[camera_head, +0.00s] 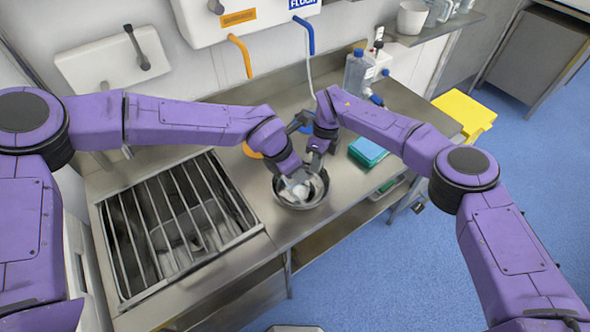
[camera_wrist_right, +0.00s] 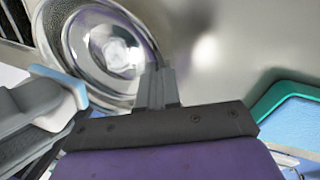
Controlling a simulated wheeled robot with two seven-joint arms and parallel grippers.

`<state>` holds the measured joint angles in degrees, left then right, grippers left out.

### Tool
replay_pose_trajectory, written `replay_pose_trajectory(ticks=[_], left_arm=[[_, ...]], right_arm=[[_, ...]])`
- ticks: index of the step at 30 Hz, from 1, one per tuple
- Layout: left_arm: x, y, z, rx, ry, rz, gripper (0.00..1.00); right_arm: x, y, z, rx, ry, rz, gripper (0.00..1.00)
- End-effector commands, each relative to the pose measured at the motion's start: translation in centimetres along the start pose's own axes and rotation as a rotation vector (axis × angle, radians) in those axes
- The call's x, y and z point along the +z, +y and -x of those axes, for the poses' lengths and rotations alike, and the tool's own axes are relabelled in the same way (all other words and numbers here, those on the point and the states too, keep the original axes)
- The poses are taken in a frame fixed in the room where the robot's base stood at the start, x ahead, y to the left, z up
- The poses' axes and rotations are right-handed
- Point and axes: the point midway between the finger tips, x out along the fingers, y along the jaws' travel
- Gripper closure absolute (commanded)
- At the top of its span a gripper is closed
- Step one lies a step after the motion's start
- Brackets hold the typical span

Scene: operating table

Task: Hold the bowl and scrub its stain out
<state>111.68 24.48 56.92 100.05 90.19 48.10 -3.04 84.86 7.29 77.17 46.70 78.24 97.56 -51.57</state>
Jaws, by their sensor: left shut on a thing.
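The round metal bowl (camera_head: 318,200) stands on the steel counter. It also shows in the right wrist view (camera_wrist_right: 82,68), with a whitish patch (camera_wrist_right: 120,54) inside; I cannot tell stain from reflection. My left gripper (camera_head: 297,183) reaches down over the bowl. It is shut on a pale-blue and white pad, whose edge shows at the left of the right wrist view (camera_wrist_right: 68,84). My right gripper (camera_wrist_right: 158,72) has its fingers together at the bowl's rim and appears shut on it. In the head view its tips are partly hidden near the left gripper.
A barred sink (camera_head: 122,285) lies left of the bowl. A green-blue tray (camera_head: 368,152) lies on the counter to the right. A clear bottle (camera_head: 356,75) stands at the back. Yellow bins (camera_head: 465,112) are beyond the counter's right end.

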Motion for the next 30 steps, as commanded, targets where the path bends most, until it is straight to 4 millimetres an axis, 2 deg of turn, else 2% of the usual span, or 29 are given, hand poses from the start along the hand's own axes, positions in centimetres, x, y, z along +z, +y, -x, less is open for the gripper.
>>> replay_pose_trajectory(ticks=[6,12,18,30], left_arm=[[1.0,-0.2,0.3,-0.166,-0.005,-0.374,0.95],[1.4,-0.3,0.4,-0.277,-0.006,-0.640,0.95],[1.3,-0.3,0.4,-0.313,-0.008,-0.728,0.95],[1.2,-0.3,0.1,-0.345,-0.006,-0.732,0.95]], right_arm=[[0.0,0.0,0.0,0.000,0.000,0.000,1.00],[0.0,0.0,0.0,0.000,0.000,0.000,1.00],[0.0,0.0,0.0,0.000,0.000,0.000,1.00],[-0.1,0.0,0.0,0.000,0.000,0.000,1.00]])
